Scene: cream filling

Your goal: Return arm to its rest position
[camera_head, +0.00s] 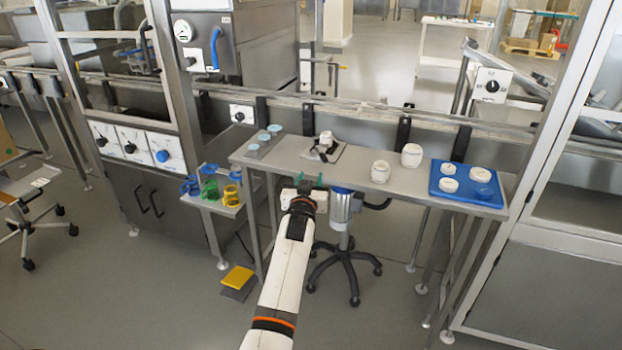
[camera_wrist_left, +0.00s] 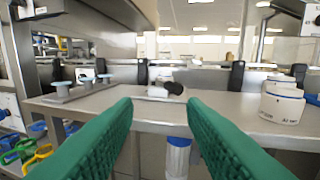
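My left arm reaches up from the bottom middle of the head view. My left gripper (camera_head: 309,180) is at the front edge of the grey table (camera_head: 355,180). Its two green fingers (camera_wrist_left: 160,125) stand wide apart in the left wrist view, with nothing between them. Beyond the fingers, the table's front edge and a small white device with a black part (camera_wrist_left: 165,88) show. The device also shows in the head view (camera_head: 326,145) on a light plate. My right gripper is in neither view.
Two white jars (camera_head: 411,155) (camera_head: 380,171) stand on the table. A blue tray (camera_head: 437,190) at its right end holds white containers and a blue one. Light-blue pieces lie at its left end. A stool (camera_head: 345,255) stands below. A side shelf (camera_head: 222,206) holds coloured rings.

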